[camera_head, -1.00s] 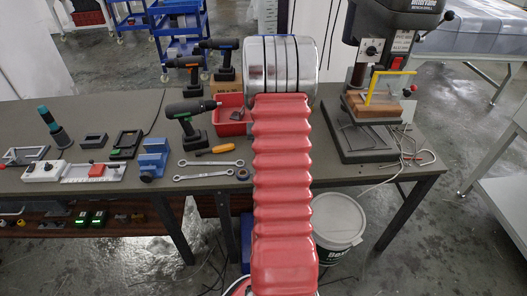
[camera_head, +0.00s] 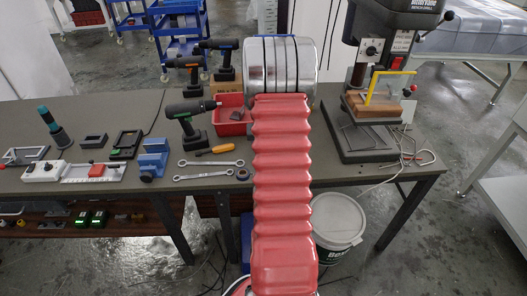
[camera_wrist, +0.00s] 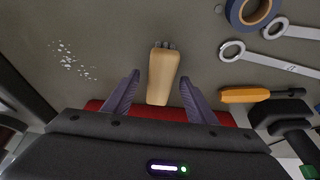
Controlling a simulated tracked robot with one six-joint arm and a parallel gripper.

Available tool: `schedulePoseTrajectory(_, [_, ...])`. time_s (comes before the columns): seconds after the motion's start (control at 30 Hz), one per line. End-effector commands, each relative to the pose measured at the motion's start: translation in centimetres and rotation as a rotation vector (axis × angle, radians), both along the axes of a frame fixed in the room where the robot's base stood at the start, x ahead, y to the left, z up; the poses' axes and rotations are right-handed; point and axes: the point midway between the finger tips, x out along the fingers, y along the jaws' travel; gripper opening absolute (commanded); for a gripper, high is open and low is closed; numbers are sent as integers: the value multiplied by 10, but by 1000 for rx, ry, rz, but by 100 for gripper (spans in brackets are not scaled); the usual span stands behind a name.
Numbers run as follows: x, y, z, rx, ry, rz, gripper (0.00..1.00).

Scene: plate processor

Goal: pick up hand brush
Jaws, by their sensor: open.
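The hand brush (camera_wrist: 163,76) shows in the wrist view as a pale wooden block with short grey bristles at its far end. It lies on the grey bench top. My gripper (camera_wrist: 160,82) is open, with one purple finger to the left of the brush and one to the right. I see a gap between each finger and the brush. The near end of the brush reaches toward the gripper body. In the head view, the brush and my gripper are hidden behind my red-sleeved arm.
A screwdriver (camera_wrist: 258,94), spanners (camera_wrist: 272,59) and a blue tape roll (camera_wrist: 250,10) lie right of the brush. White flecks (camera_wrist: 72,60) lie to its left. A red bin (camera_head: 231,128) and drills stand left of my arm; a drill press (camera_head: 372,100) stands right.

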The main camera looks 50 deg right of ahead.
Motion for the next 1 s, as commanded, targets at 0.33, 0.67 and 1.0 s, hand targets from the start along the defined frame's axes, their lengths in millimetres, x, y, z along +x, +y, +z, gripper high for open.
schedulePoseTrajectory(0.33, [0, 0, 0, 0, 0, 0, 38])
schedulePoseTrajectory(0.67, [0, 0, 0, 0, 0, 0, 15])
schedulePoseTrajectory(1.0, [0, 0, 0, 0, 0, 0, 5])
